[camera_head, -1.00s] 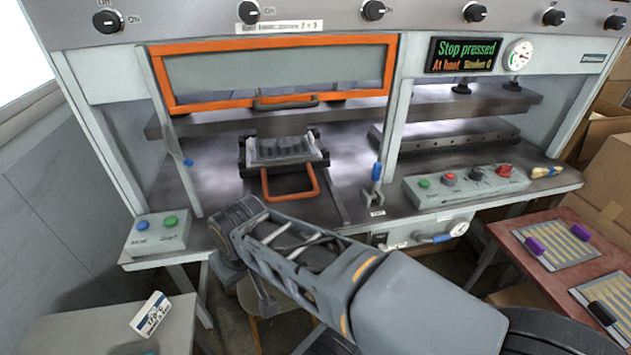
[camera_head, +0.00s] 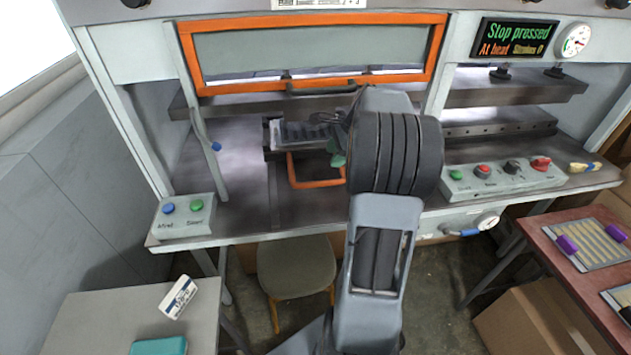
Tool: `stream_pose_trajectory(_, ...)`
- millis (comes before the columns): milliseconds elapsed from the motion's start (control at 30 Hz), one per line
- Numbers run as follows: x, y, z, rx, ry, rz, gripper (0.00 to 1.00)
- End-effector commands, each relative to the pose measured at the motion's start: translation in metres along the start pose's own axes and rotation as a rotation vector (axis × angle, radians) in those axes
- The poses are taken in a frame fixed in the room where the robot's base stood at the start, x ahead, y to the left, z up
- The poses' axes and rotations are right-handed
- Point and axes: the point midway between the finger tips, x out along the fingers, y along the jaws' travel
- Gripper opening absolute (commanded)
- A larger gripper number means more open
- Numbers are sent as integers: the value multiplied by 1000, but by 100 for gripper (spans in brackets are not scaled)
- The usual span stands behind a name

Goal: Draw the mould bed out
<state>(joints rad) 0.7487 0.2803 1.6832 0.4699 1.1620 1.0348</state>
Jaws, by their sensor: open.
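The mould bed (camera_head: 290,132), a dark grey ribbed block, sits on the press table beneath the raised orange-framed guard. Its orange loop handle (camera_head: 308,185) sticks out towards me. My arm covers the right part of the bed and the handle's right side. My gripper (camera_head: 334,142) shows only in part, beyond my thick dark wrist, with a green piece near the bed's right front. It is open, above and to the right of the handle; I cannot tell whether it touches anything.
The guard (camera_head: 186,50) has a dark handle bar. A blue-and-green button box (camera_head: 183,220) stands at the table's front left, a control box (camera_head: 500,182) at the right. The display (camera_head: 513,38) reads "Stop pressed". A stool (camera_head: 297,268) stands below the table edge.

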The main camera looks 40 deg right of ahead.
Motion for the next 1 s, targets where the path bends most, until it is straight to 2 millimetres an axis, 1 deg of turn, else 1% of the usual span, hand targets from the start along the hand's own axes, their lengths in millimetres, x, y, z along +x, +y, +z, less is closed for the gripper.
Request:
stream_pose_trajectory(167,26,-1,1,14,-6,3,46)
stream_pose_trajectory(400,74,-1,2,10,-5,3,46)
stream_pose_trajectory(600,106,0,2,9,-4,3,46)
stream_pose_trajectory(800,125,-1,1,9,-3,1,46)
stream_pose_trajectory(1000,132,-1,1,9,-3,0,46)
